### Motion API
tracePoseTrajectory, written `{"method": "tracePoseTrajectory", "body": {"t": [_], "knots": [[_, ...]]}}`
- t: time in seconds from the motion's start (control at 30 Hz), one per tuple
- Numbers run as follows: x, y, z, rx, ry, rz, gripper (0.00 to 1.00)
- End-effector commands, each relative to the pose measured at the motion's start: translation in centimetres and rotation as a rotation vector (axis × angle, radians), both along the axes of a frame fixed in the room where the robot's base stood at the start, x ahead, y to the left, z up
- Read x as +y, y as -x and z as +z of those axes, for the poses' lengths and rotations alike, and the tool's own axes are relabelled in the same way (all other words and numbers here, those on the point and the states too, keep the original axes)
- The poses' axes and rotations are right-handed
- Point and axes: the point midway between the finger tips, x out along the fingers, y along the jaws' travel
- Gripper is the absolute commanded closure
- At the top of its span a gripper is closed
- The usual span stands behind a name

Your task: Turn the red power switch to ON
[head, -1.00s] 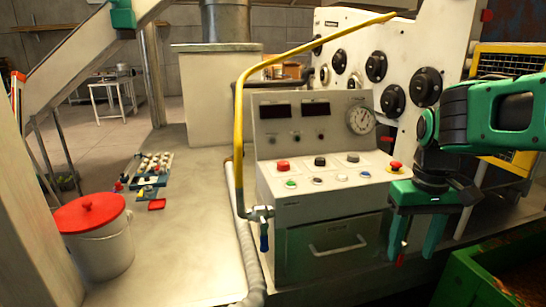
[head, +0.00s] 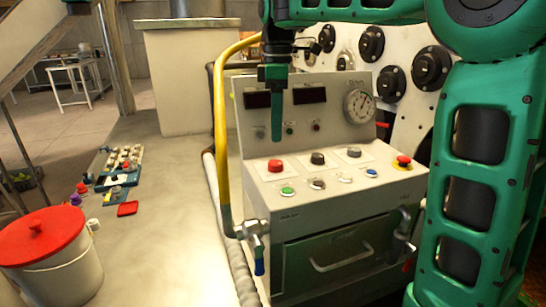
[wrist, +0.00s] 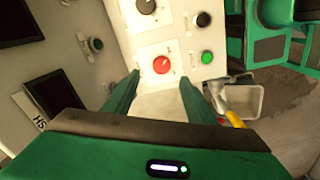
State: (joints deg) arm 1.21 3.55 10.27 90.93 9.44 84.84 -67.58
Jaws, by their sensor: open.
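The red power switch (head: 275,166) is a round red knob on a pale plate at the left of the control console's (head: 330,190) sloped top. My gripper (head: 276,138) hangs above it in the head view, pointing down, seen edge-on with one finger hiding the other. In the wrist view my gripper (wrist: 160,78) is open, with nothing between its fingers. The red switch (wrist: 161,65) shows beyond the fingertips, between their lines and apart from them. I cannot read the switch's position.
A black knob (head: 317,158) and a grey knob (head: 354,152) sit right of the switch, with a green button (head: 287,191) in front. A red-and-yellow stop button (head: 402,162) is at the right. A yellow pipe (head: 219,140) rises along the console's left side.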

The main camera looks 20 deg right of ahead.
Motion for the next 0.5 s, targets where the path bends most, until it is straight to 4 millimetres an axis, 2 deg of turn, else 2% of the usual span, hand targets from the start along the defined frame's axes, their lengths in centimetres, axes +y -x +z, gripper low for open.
{"method": "tracePoseTrajectory", "body": {"t": [0.3, 0.5], "knots": [[0.5, 0.1, -5.5, 0.003, -0.001, 0.007, 0.49], [0.7, 0.1, -8.1, 0.001, -0.001, 0.008, 0.49]]}}
